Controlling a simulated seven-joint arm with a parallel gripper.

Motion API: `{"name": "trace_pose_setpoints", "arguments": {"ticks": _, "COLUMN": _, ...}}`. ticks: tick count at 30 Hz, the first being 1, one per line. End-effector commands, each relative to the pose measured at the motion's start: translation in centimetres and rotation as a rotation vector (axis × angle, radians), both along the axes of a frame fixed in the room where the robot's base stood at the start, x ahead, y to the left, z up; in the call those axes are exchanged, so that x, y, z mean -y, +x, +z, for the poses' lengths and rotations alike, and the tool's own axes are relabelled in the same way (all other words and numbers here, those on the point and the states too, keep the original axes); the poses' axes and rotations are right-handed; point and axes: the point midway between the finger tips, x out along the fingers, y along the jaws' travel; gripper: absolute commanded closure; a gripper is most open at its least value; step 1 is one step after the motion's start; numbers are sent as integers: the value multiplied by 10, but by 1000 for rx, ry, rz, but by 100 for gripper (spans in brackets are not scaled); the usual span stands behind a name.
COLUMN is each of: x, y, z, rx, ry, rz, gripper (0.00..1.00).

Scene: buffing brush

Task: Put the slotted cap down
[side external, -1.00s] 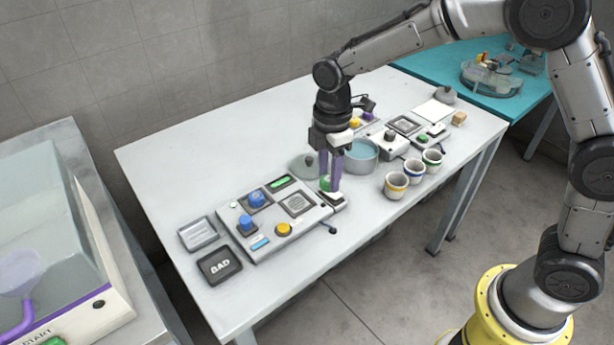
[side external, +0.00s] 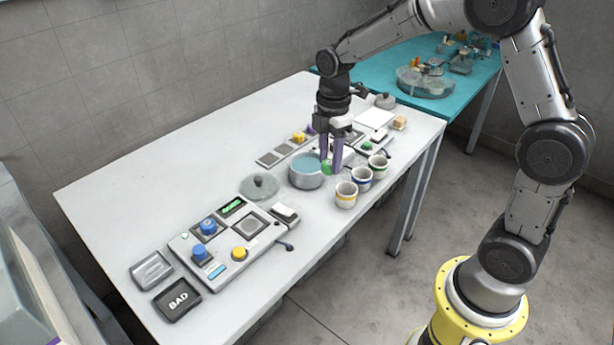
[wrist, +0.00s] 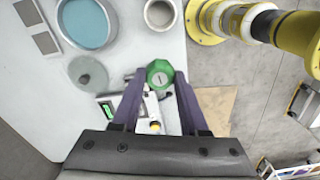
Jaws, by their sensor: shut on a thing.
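The slotted cap (wrist: 160,75) is green, with a dark slot in its face toward the wrist camera. My gripper (wrist: 160,82) is shut on it between two purple fingers. In the side external view the cap (side external: 326,169) shows at the fingertips of my gripper (side external: 331,165), beside the pot of blue liquid (side external: 306,180) and behind the striped cups. It appears to be above the table, but its exact height is unclear. Part of the cap is hidden by the fingers.
Cups with yellow (side external: 346,196), blue (side external: 362,180) and green (side external: 378,167) bands stand close by. A grey lid (side external: 260,187) lies left of the pot. The control box (side external: 222,262), a BAD tray (side external: 177,300) and a grey tray (side external: 151,270) are at the front left.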

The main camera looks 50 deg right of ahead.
Motion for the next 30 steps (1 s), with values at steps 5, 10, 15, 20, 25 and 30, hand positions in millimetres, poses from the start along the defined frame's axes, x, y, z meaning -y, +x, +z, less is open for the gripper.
{"name": "trace_pose_setpoints", "arguments": {"ticks": 5, "x": 39, "y": -4, "z": -3, "rx": -5, "ry": 1, "rz": -100, "gripper": 100}}
{"name": "trace_pose_setpoints", "arguments": {"ticks": 10, "x": 51, "y": 3, "z": -8, "rx": -8, "ry": 1, "rz": -127, "gripper": 100}}
{"name": "trace_pose_setpoints", "arguments": {"ticks": 15, "x": 58, "y": 35, "z": -24, "rx": -9, "ry": 1, "rz": -127, "gripper": 100}}
{"name": "trace_pose_setpoints", "arguments": {"ticks": 20, "x": 64, "y": 68, "z": -39, "rx": -9, "ry": 1, "rz": -127, "gripper": 100}}
{"name": "trace_pose_setpoints", "arguments": {"ticks": 25, "x": 70, "y": 96, "z": -63, "rx": -10, "ry": 2, "rz": -126, "gripper": 100}}
{"name": "trace_pose_setpoints", "arguments": {"ticks": 30, "x": 75, "y": 117, "z": -88, "rx": -9, "ry": 1, "rz": -126, "gripper": 100}}
